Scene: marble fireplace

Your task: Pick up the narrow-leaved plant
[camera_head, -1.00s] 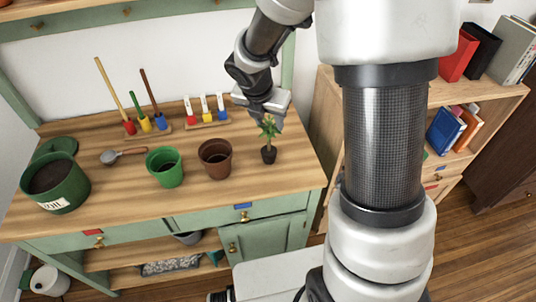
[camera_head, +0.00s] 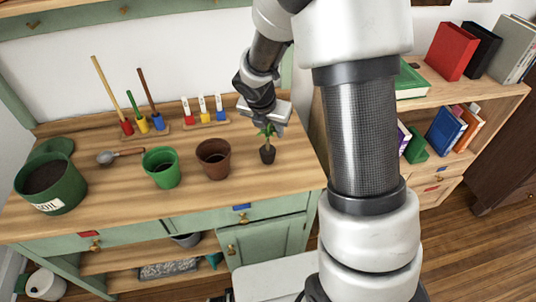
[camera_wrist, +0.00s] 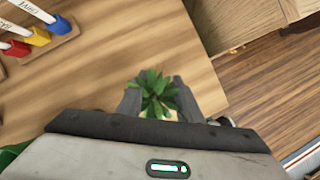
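The narrow-leaved plant (camera_head: 268,154) stands upright in a small dark pot near the right end of the wooden worktop. My gripper (camera_head: 267,127) is directly above it, pointing down, and hides the top of its leaves in the head view. In the wrist view the plant's green leaves (camera_wrist: 157,92) spread between the two grey fingers of my gripper (camera_wrist: 158,103). The fingers are apart, one on each side of the foliage. The pot is hidden under the leaves there.
A brown pot (camera_head: 213,159) and a green pot (camera_head: 161,168) stand left of the plant. A trowel (camera_head: 120,155) and soil bucket (camera_head: 50,186) are further left. Labelled markers on a rack (camera_head: 205,117) stand behind. A bookshelf (camera_head: 440,90) is to the right.

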